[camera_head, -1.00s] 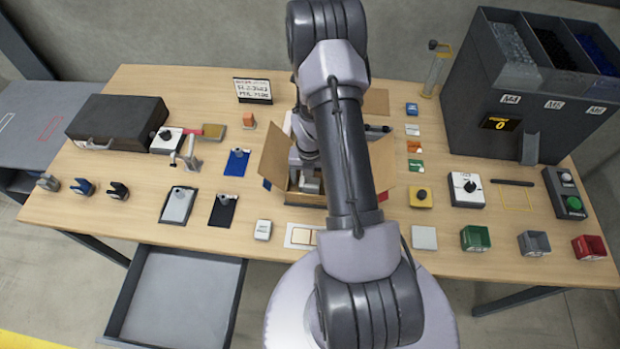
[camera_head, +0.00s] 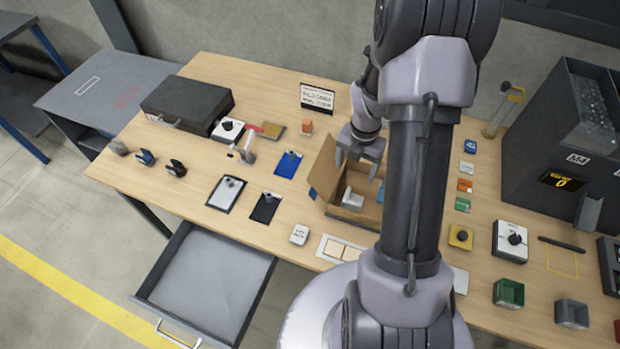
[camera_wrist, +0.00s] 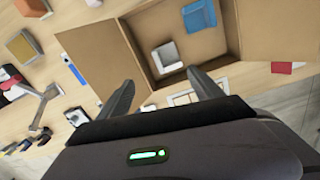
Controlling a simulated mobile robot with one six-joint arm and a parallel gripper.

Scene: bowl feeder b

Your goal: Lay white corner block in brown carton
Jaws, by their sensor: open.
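The white corner block (camera_head: 352,199) lies inside the open brown carton (camera_head: 322,176), near its left side. In the wrist view the block (camera_wrist: 166,57) rests on the floor of the carton (camera_wrist: 105,55), beside one wall. My gripper (camera_head: 358,168) is above the carton, apart from the block, with its fingers spread and nothing between them. In the wrist view both fingers of my gripper (camera_wrist: 163,92) show, open and empty. My arm hides the right part of the carton in the head view.
A blue piece (camera_wrist: 198,71) also lies in the carton. Blue (camera_head: 288,164) and black (camera_head: 265,207) plates lie to the carton's left. A white block (camera_head: 299,234) and a marked card (camera_head: 341,249) are in front. A sign (camera_head: 317,97) stands behind. The drawer (camera_head: 205,275) is open.

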